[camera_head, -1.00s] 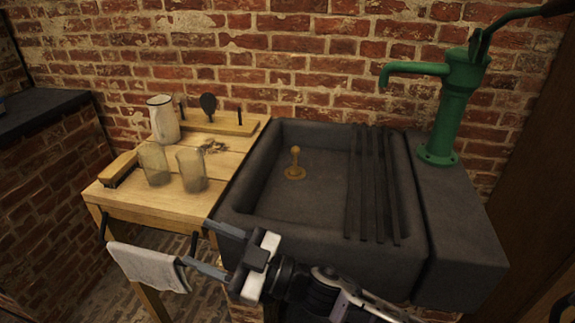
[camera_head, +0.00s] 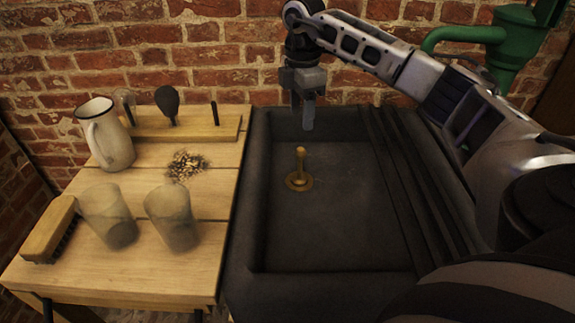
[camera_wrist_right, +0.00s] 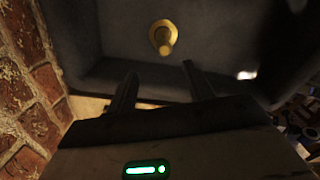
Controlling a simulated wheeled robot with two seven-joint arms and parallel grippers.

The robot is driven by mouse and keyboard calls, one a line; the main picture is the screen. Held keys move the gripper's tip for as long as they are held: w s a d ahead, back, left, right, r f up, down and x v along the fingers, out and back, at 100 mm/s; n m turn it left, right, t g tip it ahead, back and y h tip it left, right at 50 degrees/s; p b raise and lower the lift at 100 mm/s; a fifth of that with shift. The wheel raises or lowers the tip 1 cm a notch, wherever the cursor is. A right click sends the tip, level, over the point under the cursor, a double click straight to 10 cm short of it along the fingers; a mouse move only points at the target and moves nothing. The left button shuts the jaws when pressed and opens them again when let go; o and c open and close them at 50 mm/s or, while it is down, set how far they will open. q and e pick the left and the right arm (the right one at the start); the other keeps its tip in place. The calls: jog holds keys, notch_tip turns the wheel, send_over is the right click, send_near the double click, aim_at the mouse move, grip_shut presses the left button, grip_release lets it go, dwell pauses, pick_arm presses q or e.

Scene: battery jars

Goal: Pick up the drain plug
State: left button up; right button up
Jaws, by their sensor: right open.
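The brass drain plug (camera_head: 300,173) stands upright on the floor of the dark stone sink (camera_head: 345,258), with a round base and a knobbed stem. My right gripper (camera_head: 307,124) points down above the back of the sink, behind the plug and apart from it. In the right wrist view the plug (camera_wrist_right: 163,38) shows beyond the two spread fingers (camera_wrist_right: 158,84), with nothing between them. My left gripper is not in view.
Dark bars (camera_head: 418,185) lie across the sink's right side. A green pump (camera_head: 505,45) stands at the back right. A wooden table (camera_head: 150,275) on the left holds two glass jars (camera_head: 172,220), a white jug (camera_head: 106,140), a brush (camera_head: 48,230) and small scraps (camera_head: 186,166).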

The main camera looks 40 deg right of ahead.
aim_at(301, 149)
jog(key=f, duration=0.8)
jog(key=shift+s+a+f, duration=0.1)
jog(key=shift+s+f, duration=0.1)
jog(key=shift+s, duration=0.1)
jog(key=shift+a+f, duration=0.1)
jog(key=shift+f, duration=3.05)
jog(key=shift+c, duration=0.3)
jog(key=shift+r, duration=0.1)
grip_shut()
